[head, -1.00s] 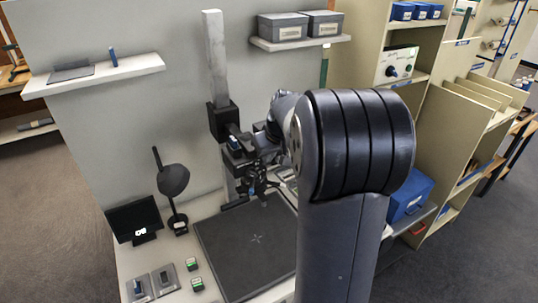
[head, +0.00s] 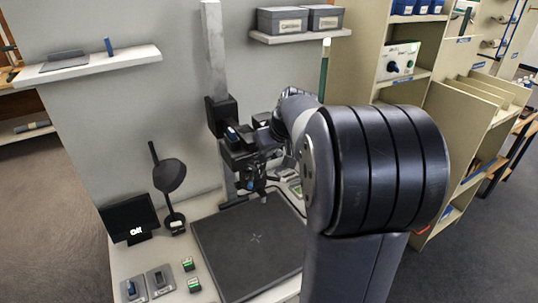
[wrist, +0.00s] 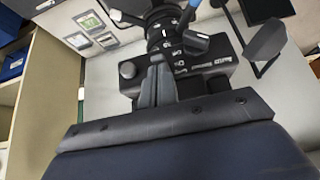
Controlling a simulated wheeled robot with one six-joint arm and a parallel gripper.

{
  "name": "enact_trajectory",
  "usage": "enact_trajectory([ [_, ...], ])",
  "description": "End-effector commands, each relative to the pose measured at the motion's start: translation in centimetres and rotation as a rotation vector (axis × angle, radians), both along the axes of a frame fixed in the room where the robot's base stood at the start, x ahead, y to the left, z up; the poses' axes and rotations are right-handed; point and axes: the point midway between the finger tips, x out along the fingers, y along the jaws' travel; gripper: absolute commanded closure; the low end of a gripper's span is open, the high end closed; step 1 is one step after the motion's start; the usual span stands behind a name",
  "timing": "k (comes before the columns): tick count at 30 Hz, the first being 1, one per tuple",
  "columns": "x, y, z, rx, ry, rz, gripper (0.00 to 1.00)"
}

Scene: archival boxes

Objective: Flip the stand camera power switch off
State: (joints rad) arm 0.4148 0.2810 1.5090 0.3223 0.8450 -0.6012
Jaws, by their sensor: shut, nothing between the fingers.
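The stand camera (head: 238,152) is a black body on a pale upright column above a dark baseboard (head: 250,245). In the wrist view its black body (wrist: 212,75) fills the upper middle, with white lettering, a grey round knob (wrist: 128,69), a ringed lens and a blue-tipped lever. I cannot tell for sure which part is the power switch. My gripper (wrist: 157,64) is shut and empty, its fingertips right at the camera body; contact cannot be made out. In the head view my arm hides part of the camera's right side.
A small black monitor (head: 130,220) with white marks and a black lamp (head: 169,176) stand left of the baseboard. Grey switch plates (head: 160,281) and small green-marked items lie in front. A wall shelf (head: 300,36) with grey boxes is above; tan shelving (head: 425,150) stands at right.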

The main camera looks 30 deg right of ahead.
Motion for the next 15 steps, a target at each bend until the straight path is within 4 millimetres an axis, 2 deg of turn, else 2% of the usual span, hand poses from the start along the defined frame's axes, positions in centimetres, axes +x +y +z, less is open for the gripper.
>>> enact_trajectory([
  [1, -0.1, 0.0, -0.8, 0.0, -0.019, -0.001, 1.0],
  [15, -1.0, -0.1, -2.0, 0.006, -0.235, -0.001, 1.0],
])
